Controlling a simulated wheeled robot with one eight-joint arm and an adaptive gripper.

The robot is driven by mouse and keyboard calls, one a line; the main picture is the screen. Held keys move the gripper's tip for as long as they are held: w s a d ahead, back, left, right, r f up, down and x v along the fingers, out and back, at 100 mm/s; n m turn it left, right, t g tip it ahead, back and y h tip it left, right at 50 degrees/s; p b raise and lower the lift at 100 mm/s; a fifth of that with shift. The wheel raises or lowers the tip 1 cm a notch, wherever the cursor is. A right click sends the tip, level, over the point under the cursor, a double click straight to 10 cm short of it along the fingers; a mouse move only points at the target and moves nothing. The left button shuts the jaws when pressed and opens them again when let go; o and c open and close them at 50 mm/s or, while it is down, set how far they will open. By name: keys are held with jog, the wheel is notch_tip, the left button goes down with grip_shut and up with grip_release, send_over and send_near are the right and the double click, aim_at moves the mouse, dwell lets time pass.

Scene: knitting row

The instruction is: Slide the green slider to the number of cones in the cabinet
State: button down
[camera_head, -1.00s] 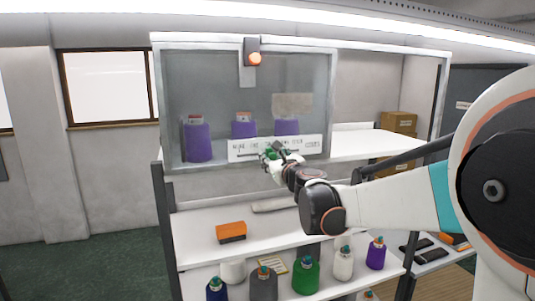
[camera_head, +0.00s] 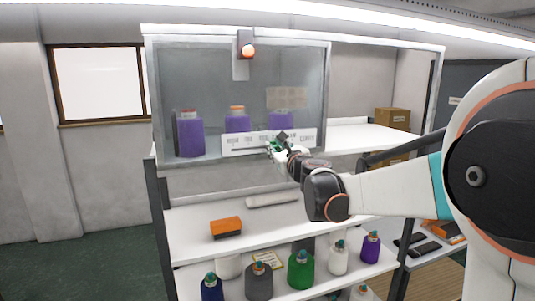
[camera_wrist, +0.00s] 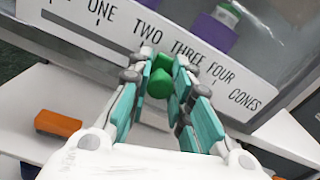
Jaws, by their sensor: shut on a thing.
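The green slider (camera_wrist: 160,82) sits on the white label plate (camera_wrist: 105,40) on the cabinet front, which reads ONE, TWO, THREE, FOUR, CONES. My gripper (camera_wrist: 163,70) is shut on the slider, its teal fingers on either side. The slider is below the words around TWO and THREE; its exact mark is hidden. In the head view my gripper (camera_head: 277,148) covers part of the plate (camera_head: 240,145).
An orange-and-black block (camera_head: 226,228) lies on the shelf below. Cardboard boxes (camera_head: 392,119) are at the right.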

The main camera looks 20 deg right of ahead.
jog(key=shift+d, duration=0.85)
jog(key=c, duration=1.4)
grip_release()
jog(key=shift+d, duration=0.1)
jog(key=s, duration=0.7)
jog(key=shift+s, duration=0.3)
